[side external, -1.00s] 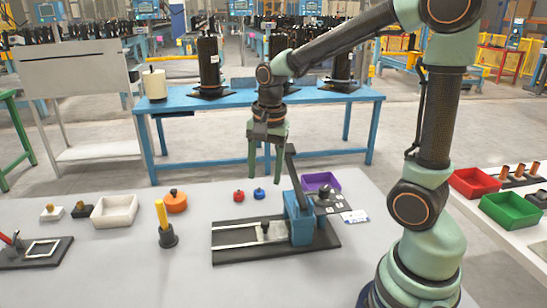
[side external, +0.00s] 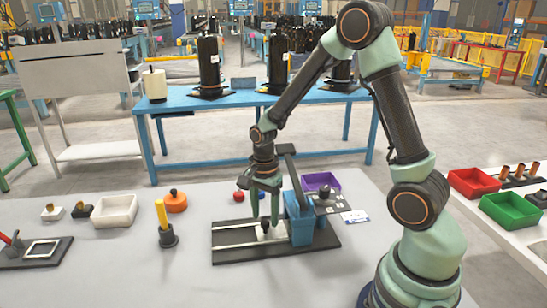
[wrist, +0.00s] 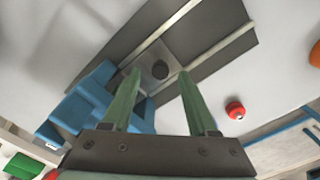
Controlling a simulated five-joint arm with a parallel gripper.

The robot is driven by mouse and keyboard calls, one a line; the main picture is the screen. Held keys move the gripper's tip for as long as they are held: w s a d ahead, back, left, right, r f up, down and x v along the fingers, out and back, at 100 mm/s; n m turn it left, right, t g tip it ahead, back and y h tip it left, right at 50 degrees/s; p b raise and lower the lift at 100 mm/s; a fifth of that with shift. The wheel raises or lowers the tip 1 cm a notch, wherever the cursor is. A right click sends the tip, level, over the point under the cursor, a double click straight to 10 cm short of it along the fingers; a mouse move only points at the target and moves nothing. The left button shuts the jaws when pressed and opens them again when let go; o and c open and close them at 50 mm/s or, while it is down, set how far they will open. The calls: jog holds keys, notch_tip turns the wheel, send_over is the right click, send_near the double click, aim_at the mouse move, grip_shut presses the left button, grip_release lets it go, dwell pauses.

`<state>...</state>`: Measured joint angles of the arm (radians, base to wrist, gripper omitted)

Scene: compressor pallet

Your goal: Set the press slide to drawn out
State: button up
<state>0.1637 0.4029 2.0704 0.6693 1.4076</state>
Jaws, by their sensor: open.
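The press has a blue body (side external: 299,222) and a lever raised above it, on a dark base plate (side external: 230,258) with two pale rails. Its slide (side external: 254,238) is a light plate with a black knob (side external: 265,226), lying between the rails just left of the body. In the wrist view the slide (wrist: 147,53) and its round knob (wrist: 160,70) show beside the blue body (wrist: 95,105). My gripper (side external: 264,222) is open and points down over the slide. Its fingertips (wrist: 158,74) lie either side of the knob in the wrist view. Contact cannot be told.
Left of the press stand a yellow-handled tool (side external: 164,222), an orange round part (side external: 175,201) and a white tray (side external: 115,211). A red knob (side external: 239,196) sits behind the press, a purple tray (side external: 321,182) behind right. The rails left of the slide are clear.

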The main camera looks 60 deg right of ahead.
jog(key=shift+f, duration=0.9)
grip_shut()
dwell(0.9)
